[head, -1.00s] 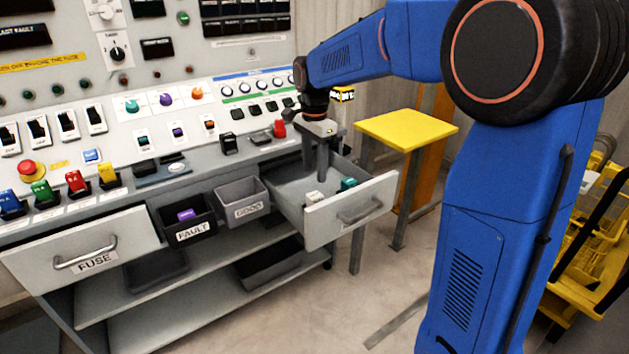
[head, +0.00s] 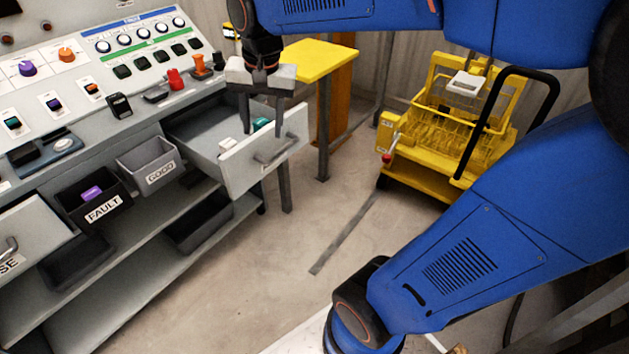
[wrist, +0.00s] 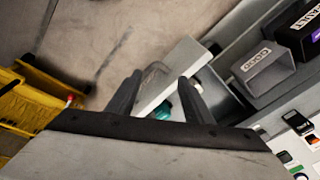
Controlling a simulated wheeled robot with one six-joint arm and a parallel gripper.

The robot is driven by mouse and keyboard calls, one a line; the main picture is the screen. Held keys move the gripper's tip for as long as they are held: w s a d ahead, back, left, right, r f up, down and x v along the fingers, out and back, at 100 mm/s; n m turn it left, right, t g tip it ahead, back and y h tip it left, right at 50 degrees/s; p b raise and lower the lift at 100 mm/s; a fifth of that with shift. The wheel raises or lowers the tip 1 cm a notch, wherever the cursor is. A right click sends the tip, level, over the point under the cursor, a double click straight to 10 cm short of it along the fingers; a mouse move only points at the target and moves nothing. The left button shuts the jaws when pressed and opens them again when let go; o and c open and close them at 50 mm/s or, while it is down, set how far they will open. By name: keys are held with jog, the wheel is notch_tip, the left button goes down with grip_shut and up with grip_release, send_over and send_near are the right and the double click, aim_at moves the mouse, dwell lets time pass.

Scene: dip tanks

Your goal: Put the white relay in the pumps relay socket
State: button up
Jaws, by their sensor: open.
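The white relay (head: 227,142) lies in the open drawer (head: 250,165), near its front panel, in the head view. A teal block (head: 261,124) lies in the same drawer to its right; the wrist view also shows it (wrist: 162,111). My gripper (head: 262,118) is open and empty above the front part of the drawer, right of the white relay. In the wrist view its two fingers (wrist: 160,85) point past the drawer front. I cannot tell which socket is the pumps one; panel labels are too small to read.
Left of the drawer hang a grey GOOD bin (head: 150,170) and a dark FAULT bin (head: 75,208) holding a purple block (head: 91,193). A yellow-topped stand (head: 308,60) is behind the drawer. A yellow cart (head: 450,130) stands at right. The floor between is mostly clear.

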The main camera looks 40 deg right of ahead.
jog(key=s+d+f+n+t, duration=0.1)
jog(key=s+f+n, duration=0.2)
jog(key=s, duration=0.5)
jog(key=s+d+f+n+t, duration=0.1)
jog(key=s+f+n, duration=0.2)
jog(key=s, duration=0.5)
jog(key=shift+s+d+f+n+t, duration=0.3)
jog(key=shift+s+n, duration=0.05)
jog(key=shift+n, duration=0.45)
